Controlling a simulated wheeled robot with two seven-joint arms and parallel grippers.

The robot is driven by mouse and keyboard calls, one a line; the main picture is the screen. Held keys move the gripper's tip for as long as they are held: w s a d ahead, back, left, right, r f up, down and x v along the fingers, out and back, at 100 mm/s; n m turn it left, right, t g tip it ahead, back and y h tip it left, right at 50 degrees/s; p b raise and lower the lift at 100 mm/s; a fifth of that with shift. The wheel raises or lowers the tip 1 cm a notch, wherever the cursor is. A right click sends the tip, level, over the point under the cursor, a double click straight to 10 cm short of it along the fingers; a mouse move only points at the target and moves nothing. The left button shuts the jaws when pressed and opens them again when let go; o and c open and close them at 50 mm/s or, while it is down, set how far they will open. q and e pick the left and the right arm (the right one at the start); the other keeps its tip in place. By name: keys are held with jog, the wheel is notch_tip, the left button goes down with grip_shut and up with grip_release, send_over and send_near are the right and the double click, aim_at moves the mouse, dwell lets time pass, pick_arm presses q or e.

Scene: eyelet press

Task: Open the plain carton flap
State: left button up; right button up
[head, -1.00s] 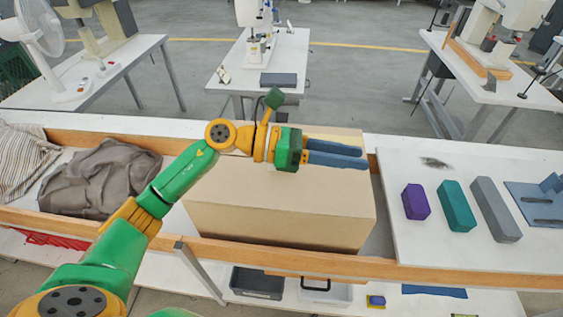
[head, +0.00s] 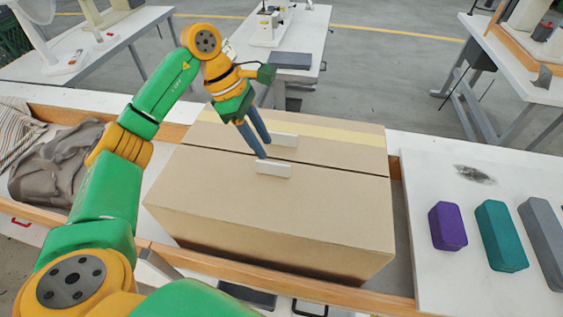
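A closed brown carton (head: 270,215) sits in the middle of the bench. A dark seam splits its top into two flaps. The near flap (head: 215,180) is plain and bears a small white upright tab (head: 273,170). The far flap (head: 345,153) has a pale yellow strip along it and its own white tab (head: 284,139). Both flaps lie flat. My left gripper (head: 266,149) points down over the carton top, its two blue fingers apart and empty. Its tips are close to the left end of the near tab; I cannot tell whether they touch. My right gripper is out of view.
A white board (head: 430,285) at the right carries a purple block (head: 447,226), a teal block (head: 501,236) and a grey block (head: 547,240). Crumpled grey cloth (head: 50,170) lies at the left. A wooden rail (head: 345,292) edges the bench front.

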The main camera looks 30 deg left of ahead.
aim_at(272, 163)
pick_arm(q)
jog(key=shift+s+d+f, duration=0.2)
jog(key=shift+s+f, duration=0.1)
jog(key=shift+f, duration=0.05)
jog(key=p+x, duration=0.2)
jog(key=x, duration=0.4)
jog(key=shift+w+d, duration=0.1)
jog(key=shift+w, duration=0.05)
jog(key=c, duration=0.3)
grip_shut()
dwell(0.5)
